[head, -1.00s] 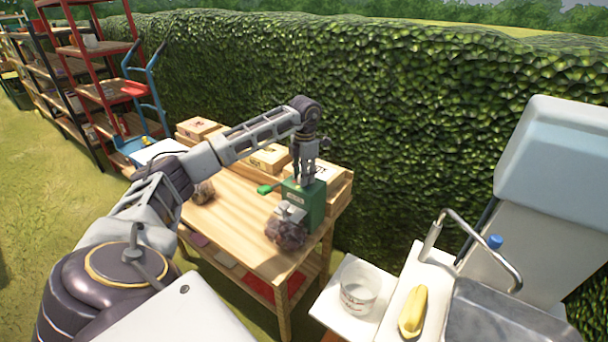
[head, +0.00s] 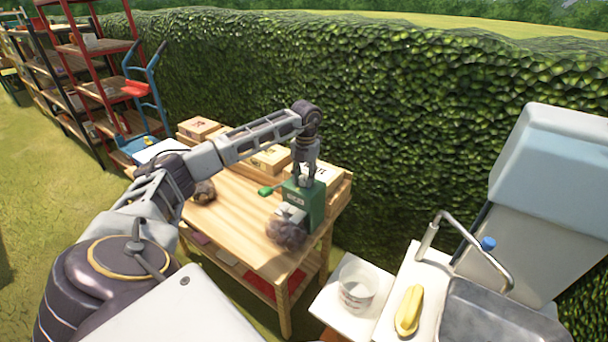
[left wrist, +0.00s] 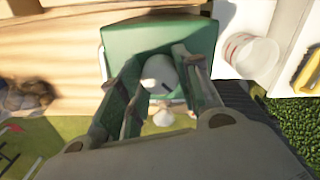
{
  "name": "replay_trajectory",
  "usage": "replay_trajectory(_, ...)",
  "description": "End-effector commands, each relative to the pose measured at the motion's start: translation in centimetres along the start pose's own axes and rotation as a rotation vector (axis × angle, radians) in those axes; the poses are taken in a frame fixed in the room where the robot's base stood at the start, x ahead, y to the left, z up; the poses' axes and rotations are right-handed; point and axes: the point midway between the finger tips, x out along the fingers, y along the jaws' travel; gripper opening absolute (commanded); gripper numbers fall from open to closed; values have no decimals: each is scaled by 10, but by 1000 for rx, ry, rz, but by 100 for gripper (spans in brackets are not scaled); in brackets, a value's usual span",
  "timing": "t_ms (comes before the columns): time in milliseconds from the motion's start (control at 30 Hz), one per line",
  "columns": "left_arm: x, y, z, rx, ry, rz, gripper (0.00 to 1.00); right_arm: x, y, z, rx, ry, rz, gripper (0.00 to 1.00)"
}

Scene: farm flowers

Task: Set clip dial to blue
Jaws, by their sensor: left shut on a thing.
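The green clip machine (head: 316,205) stands on the right end of the wooden table, with a green handle (head: 266,191) at its left. My left gripper (head: 304,180) points down onto its top. In the left wrist view, the gripper (left wrist: 160,72) is shut on a pale round dial (left wrist: 158,74) on the green housing (left wrist: 150,35). A short dark mark shows on the dial. The fingers hide its sides, and I cannot read any blue setting. My right gripper is in neither view.
Boxes (head: 270,158) line the back, before a hedge. A white bucket (head: 357,290) and yellow brush (head: 409,310) are at right.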

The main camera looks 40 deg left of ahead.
Motion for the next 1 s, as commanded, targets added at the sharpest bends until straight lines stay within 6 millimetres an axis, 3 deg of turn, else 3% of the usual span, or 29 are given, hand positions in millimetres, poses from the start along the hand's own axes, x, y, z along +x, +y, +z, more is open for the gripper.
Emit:
replay_trajectory(500, -2, 0, 1, -313, 7, -1, 10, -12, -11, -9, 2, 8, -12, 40)
replay_trajectory(733, -1, 0, 1, -358, 8, -1, 10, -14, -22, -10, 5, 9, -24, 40)
replay_trajectory(1000, -1, 1, 1, -363, 7, -1, 10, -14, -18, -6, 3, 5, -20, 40)
